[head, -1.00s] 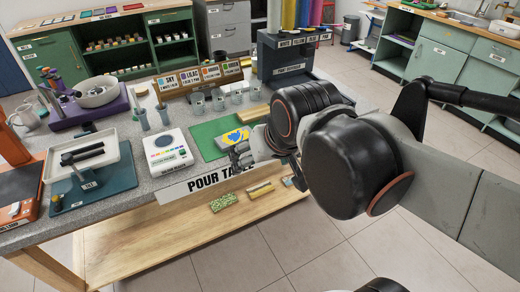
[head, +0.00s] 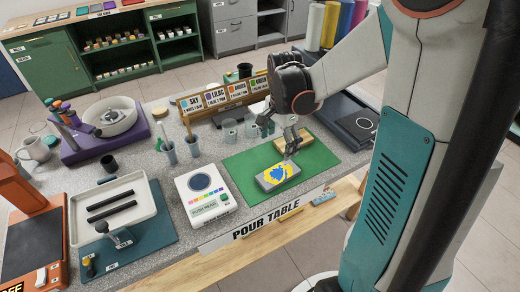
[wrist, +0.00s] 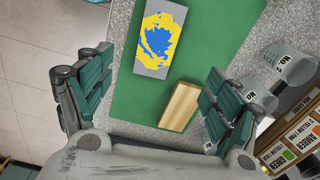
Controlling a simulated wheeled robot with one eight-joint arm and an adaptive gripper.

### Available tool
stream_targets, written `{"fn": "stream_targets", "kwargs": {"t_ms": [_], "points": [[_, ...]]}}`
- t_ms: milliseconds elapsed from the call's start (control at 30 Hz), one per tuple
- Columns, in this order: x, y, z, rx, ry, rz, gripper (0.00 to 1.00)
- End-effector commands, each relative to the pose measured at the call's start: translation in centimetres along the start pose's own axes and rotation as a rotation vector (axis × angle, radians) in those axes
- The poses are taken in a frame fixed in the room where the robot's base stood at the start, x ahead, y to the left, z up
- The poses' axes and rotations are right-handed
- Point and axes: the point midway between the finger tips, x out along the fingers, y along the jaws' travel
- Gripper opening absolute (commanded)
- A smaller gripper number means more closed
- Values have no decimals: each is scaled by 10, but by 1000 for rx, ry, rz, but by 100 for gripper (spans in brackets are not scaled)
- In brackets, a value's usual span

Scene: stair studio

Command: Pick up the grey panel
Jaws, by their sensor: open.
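The grey panel (head: 278,177), with a yellow and blue paint patch on top, lies flat on the green mat (head: 235,170) on the pour table. In the wrist view the panel (wrist: 160,40) shows at the top centre, beyond the fingers and touched by neither. My gripper (head: 281,141) is above the mat, on the far side of the panel in the head view. It is open and empty. In the wrist view its two teal-padded fingers (wrist: 155,88) are wide apart, with the mat and part of a wooden block (wrist: 180,107) showing between them.
Clear cups (wrist: 290,65) and a rack of colour cards (head: 225,98) stand beside the mat. A white scale (head: 207,194) is to its left. A dark box (head: 357,122) is at the right. The mat around the panel is mostly clear.

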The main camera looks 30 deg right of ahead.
Motion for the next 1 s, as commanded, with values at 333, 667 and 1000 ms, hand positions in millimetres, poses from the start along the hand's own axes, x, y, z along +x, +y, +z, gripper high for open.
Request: {"fn": "stream_targets", "kwargs": {"t_ms": [333,667,1000], "points": [[56,3,-2,29,-6,14,83],[92,4,-1,27,-6,13,83],[126,2,-3,27,-6,13,83]]}}
